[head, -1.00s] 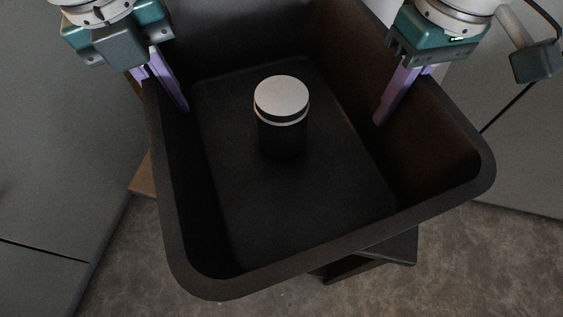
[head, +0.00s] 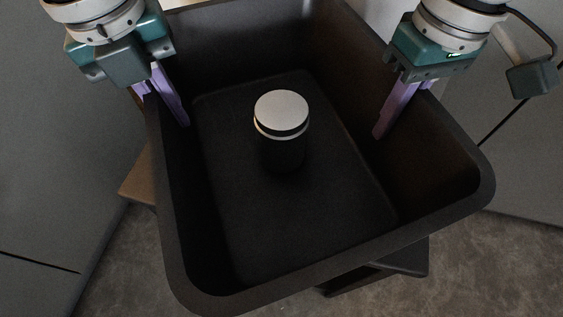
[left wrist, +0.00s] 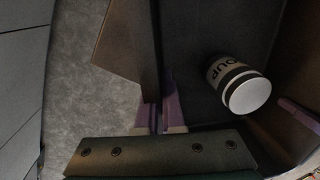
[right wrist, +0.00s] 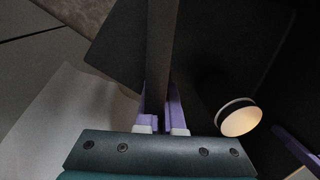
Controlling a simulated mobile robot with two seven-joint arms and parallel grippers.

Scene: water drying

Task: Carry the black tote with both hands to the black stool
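The black tote (head: 330,272) fills the middle of the head view, open side up. A dark can with a pale lid (head: 282,112) stands inside on its floor; its label shows in the left wrist view (left wrist: 224,72). My left gripper (head: 172,98) is shut on the tote's left wall, with the wall between its fingers in the left wrist view (left wrist: 160,112). My right gripper (head: 397,108) is shut on the right wall, likewise in the right wrist view (right wrist: 163,112). A dark flat piece, seemingly the black stool (head: 405,260), shows partly below the tote's front right; the tote hides the rest.
A brown wooden piece (head: 138,182) sticks out below the tote's left side. Grey panels stand at the left (head: 60,200) and right (head: 530,150). Mottled grey floor (head: 480,270) is bare at the lower right.

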